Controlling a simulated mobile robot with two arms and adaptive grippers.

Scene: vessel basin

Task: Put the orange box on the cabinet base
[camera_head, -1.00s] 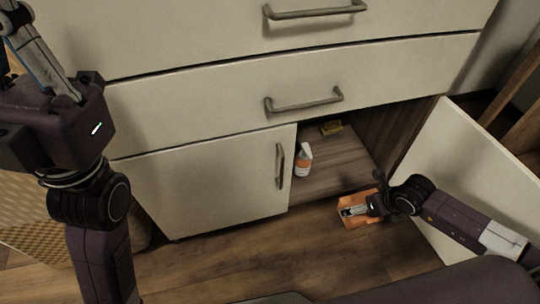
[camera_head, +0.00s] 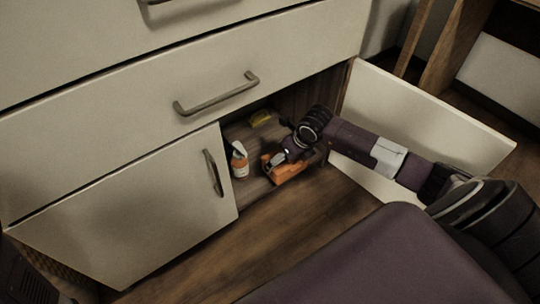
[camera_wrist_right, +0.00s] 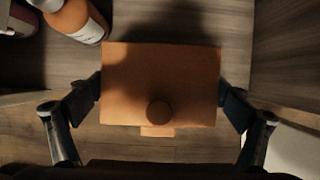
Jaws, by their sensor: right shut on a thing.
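The orange box (camera_head: 288,174) is at the front of the open cabinet compartment. My right gripper (camera_head: 276,161) is shut on it. In the right wrist view the box (camera_wrist_right: 160,70) sits between the two fingers, with a round knob on its near side. The wooden cabinet base (camera_head: 254,187) shows around and left of the box, and behind it in the right wrist view (camera_wrist_right: 228,30). The box overlaps the base's front edge in that view; I cannot tell whether it touches the base. My left gripper is not in view.
A white and orange spray bottle (camera_head: 239,160) stands on the base, left of the box. A yellow item (camera_head: 261,119) lies farther back. The open cabinet door (camera_head: 425,120) is on the right, beside my right arm. The closed left door (camera_head: 125,210) has a handle.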

